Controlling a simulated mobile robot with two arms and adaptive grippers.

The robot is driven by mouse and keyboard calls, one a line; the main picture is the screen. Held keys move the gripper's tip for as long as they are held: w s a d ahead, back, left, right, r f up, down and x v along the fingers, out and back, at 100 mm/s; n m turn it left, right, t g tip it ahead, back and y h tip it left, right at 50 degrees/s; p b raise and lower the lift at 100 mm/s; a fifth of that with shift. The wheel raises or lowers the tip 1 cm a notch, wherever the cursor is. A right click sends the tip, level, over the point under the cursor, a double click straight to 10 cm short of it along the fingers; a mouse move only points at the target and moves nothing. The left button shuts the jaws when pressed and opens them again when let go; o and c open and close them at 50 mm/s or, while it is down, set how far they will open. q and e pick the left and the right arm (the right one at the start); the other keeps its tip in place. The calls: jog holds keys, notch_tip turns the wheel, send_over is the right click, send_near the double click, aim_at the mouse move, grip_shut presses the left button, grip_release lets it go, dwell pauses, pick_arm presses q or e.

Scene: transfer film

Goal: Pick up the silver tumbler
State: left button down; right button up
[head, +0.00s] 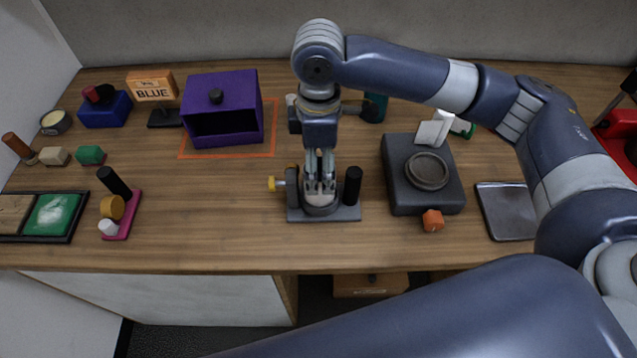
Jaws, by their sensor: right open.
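My right gripper (320,188) points straight down over a grey stand (342,214) near the middle of the table. Its fingers are open, and their tips are at a low round silvery-grey piece (320,206) on the stand. This may be the silver tumbler, but the fingers hide part of it and I cannot tell for sure. I cannot tell whether the fingertips touch it. No other clear silver tumbler shows. My left gripper is not in view.
A dark scale-like block (396,195) stands to the right, with an orange knob (433,220). A purple box (243,98) stands back left. The table's front strip is clear.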

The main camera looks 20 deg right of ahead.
aim_at(320, 175)
notch_tip(320, 175, down, 2)
jog(key=shift+f+p, duration=0.15)
jog(key=shift+p, duration=0.15)
jog(key=shift+w+d+f+p, duration=0.15)
jog(key=shift+f+p, duration=0.15)
jog(key=shift+f, duration=0.3)
jog(key=shift+w+f+p, duration=0.15)
jog(key=shift+f+p, duration=0.1)
jog(key=shift+f, duration=0.35)
notch_tip(320, 175, down, 2)
jog(key=shift+f, duration=0.2)
jog(key=c, duration=1.3)
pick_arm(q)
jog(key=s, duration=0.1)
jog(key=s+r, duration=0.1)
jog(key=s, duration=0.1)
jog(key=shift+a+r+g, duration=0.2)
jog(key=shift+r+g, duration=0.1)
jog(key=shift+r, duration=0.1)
pick_arm(e)
jog(key=shift+c, duration=0.4)
jog(key=shift+r, duration=0.1)
